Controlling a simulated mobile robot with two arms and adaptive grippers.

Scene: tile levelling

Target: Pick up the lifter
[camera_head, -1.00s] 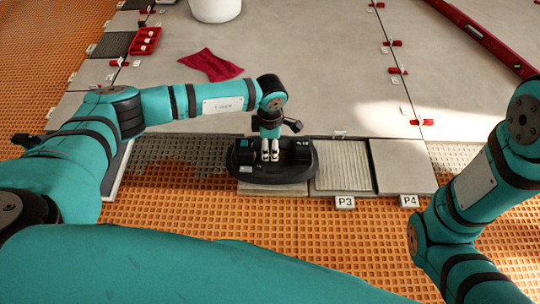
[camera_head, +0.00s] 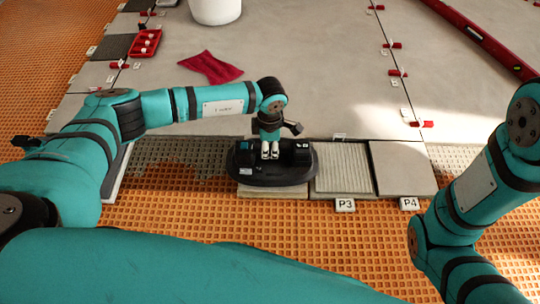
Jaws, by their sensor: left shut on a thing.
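The lifter (camera_head: 247,173) is a dark, oval device with raised blocks on its top, in the middle of the head view. It sits over a pale tile at the near edge of the tiled area; whether it touches that tile I cannot tell. My left gripper (camera_head: 270,153) points down at the lifter's middle and is shut on it, between the raised blocks. The grip itself is small and partly hidden. My right arm comes in at the right, but its gripper is out of the picture.
Tiles beside the lifter carry the labels P3 (camera_head: 344,205) and P4 (camera_head: 409,203). A red cloth (camera_head: 210,67), a red tray (camera_head: 145,43) and a white bucket (camera_head: 215,10) lie farther back. A long red level (camera_head: 480,37) lies at the upper right. Red clips line the tile joints.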

